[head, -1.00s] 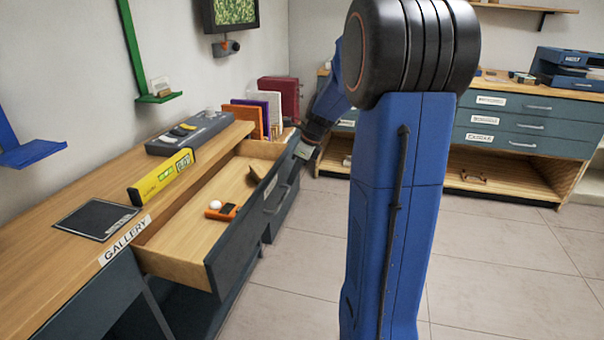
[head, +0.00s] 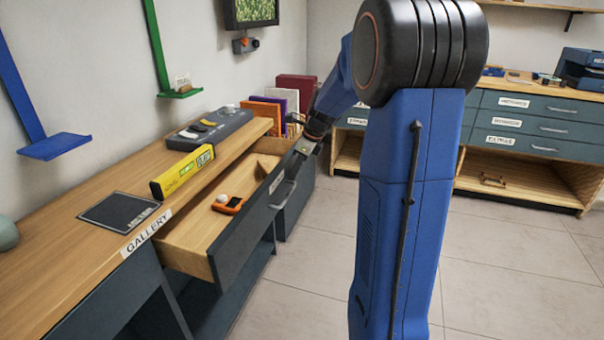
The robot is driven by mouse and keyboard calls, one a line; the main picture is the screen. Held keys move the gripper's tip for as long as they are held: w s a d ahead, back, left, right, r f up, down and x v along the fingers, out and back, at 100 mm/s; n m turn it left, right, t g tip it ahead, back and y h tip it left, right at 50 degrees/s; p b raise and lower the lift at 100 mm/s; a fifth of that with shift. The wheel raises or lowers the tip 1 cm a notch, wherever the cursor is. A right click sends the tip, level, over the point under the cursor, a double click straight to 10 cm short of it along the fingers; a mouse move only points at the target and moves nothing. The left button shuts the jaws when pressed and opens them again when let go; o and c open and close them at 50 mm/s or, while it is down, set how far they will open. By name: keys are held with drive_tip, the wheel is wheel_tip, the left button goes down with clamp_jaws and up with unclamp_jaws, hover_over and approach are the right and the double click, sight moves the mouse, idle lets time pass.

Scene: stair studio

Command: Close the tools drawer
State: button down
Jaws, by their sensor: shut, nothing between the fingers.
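A wooden drawer with a dark grey front (head: 245,236) stands partly open under the left bench. Its front carries a pull handle (head: 284,194) and a small white label too small to read. Inside lie an orange device with a dark screen (head: 230,205), a small white ball (head: 222,198) and a wooden divider. My gripper (head: 299,151) is shut and empty at the far end of the drawer front, at its upper edge. It looks to be against the front, but contact is hard to tell.
The bench top (head: 70,262) holds a yellow level (head: 183,172), a black mat (head: 118,212), a grey tray (head: 209,128) and upright books (head: 262,112) near the drawer. A second drawer cabinet (head: 530,122) stands at the back right. The tiled floor (head: 300,255) beside the drawer is clear.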

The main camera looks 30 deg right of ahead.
hover_over(253, 182)
drive_tip(key=shift+w+a+r, duration=0.1)
drive_tip(key=shift+w+a, duration=0.05)
idle(0.5)
